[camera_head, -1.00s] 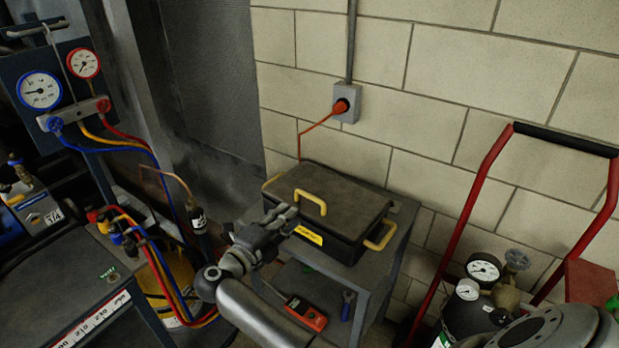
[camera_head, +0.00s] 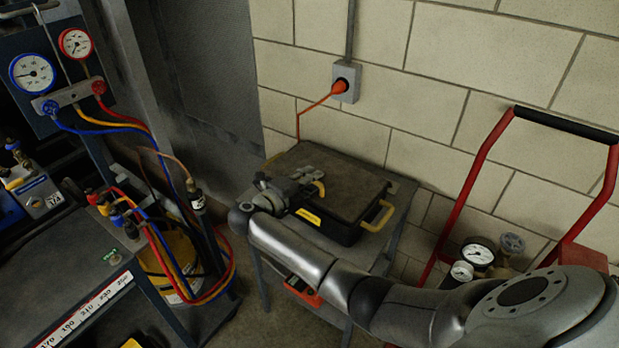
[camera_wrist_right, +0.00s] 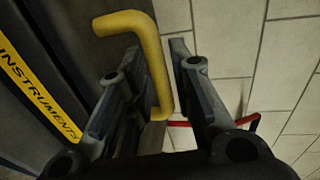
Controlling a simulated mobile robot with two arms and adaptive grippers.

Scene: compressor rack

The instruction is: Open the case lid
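The dark case (camera_head: 345,232) sits on a grey cart shelf, with its lid (camera_head: 345,185) shut. It has a yellow lid handle (camera_head: 319,188) at the front, a yellow side handle (camera_head: 377,216) and a yellow label (camera_head: 308,217). My right gripper (camera_head: 303,180) is over the front left of the lid, at the lid handle. In the right wrist view my right gripper (camera_wrist_right: 155,52) is open, and the yellow handle (camera_wrist_right: 159,75) runs between its two fingers. I cannot tell whether either finger touches it. My left gripper is not in view.
The cart (camera_head: 402,187) stands against a block wall (camera_head: 450,60) with a socket and orange plug (camera_head: 342,85). A red hand truck (camera_head: 468,205) with gauges is at the right. Hoses (camera_head: 150,225) and a bench (camera_head: 75,290) are at the left.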

